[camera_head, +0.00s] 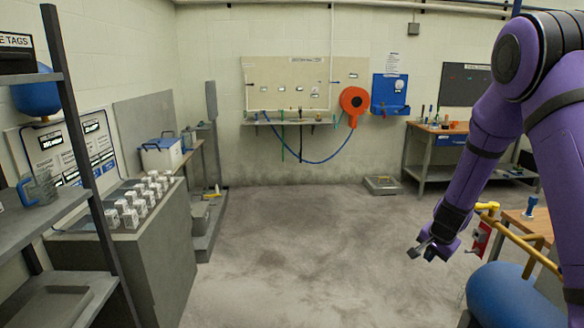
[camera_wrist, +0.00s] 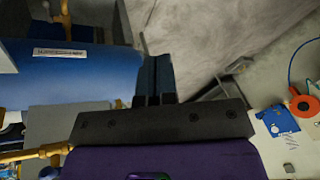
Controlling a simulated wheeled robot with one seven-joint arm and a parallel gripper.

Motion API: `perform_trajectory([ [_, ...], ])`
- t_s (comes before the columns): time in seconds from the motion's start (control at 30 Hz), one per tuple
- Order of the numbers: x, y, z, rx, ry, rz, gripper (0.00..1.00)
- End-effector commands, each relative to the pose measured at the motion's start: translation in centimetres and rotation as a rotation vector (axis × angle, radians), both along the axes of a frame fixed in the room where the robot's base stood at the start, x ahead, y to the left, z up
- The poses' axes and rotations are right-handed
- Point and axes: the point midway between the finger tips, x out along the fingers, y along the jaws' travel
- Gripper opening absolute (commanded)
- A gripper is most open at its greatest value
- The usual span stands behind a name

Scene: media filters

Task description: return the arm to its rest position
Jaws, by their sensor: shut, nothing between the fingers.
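My purple arm comes in from the right in the head view and bends down at the elbow. My gripper (camera_head: 422,249) hangs over the open floor, just left of the yellow pipes and above and left of a blue tank. In the wrist view my gripper (camera_wrist: 154,62) shows two dark fingers side by side, shut with nothing between them. The concrete floor lies beyond the fingertips.
A blue tank (camera_head: 500,295) and yellow pipe (camera_head: 520,238) stand close right of my gripper. A counter with white boxes (camera_head: 138,200) and a grey shelf (camera_head: 48,208) are at left. A workbench (camera_head: 440,135) stands at the back right. The middle floor is clear.

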Motion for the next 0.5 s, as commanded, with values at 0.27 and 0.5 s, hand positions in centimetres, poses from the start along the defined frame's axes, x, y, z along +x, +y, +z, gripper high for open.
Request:
perform_trajectory([
  [0.27, -3.1, 3.5, 10.3, 0.032, -0.054, 0.177, 0.0],
  [0.5, -7.5, 6.0, 17.6, 0.027, -0.089, 0.33, 0.0],
])
